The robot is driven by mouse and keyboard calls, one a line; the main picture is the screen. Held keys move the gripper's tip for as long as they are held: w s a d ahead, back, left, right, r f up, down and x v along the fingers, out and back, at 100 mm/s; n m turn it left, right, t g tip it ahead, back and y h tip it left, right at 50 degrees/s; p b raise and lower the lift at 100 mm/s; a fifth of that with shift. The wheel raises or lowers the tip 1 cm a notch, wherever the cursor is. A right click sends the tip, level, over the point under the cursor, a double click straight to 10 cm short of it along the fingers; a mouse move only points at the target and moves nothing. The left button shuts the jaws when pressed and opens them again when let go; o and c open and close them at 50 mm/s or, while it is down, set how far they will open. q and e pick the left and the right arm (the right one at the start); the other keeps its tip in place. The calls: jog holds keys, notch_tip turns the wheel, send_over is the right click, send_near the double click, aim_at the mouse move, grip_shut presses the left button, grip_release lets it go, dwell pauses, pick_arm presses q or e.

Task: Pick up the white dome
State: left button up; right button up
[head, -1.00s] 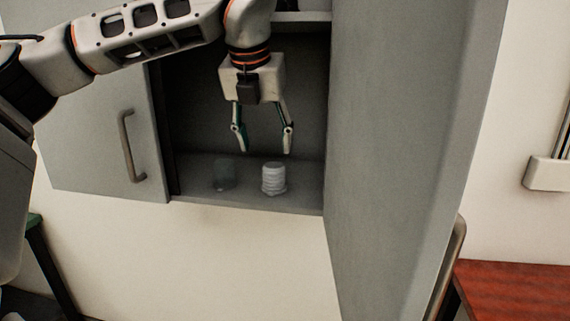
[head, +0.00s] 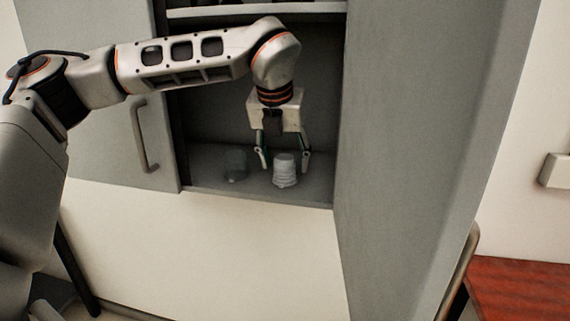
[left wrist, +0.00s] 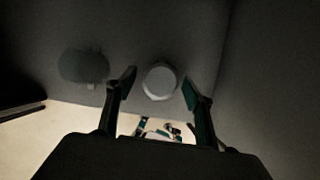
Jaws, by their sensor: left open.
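The white dome (head: 285,171) is a small, ribbed white piece standing upright on the bottom shelf of the open wall cabinet. My left gripper (head: 284,167) is open and points down, its fingers low and around the dome's sides, one on the left and one on the right. In the left wrist view the dome's round top (left wrist: 159,81) shows between the two open fingertips (left wrist: 157,84), with gaps on both sides. Whether the fingers touch it is not visible in the head view. My right gripper is not in view.
A dark greenish translucent dome-shaped piece (head: 235,165) stands just left on the same shelf (head: 210,179). The cabinet's right door (head: 405,130) and left door (head: 115,110) stand open beside the arm. A reddish table (head: 520,290) is at lower right.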

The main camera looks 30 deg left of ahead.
pick_arm(q)
jog(key=c, duration=1.1)
jog(key=shift+r, duration=0.1)
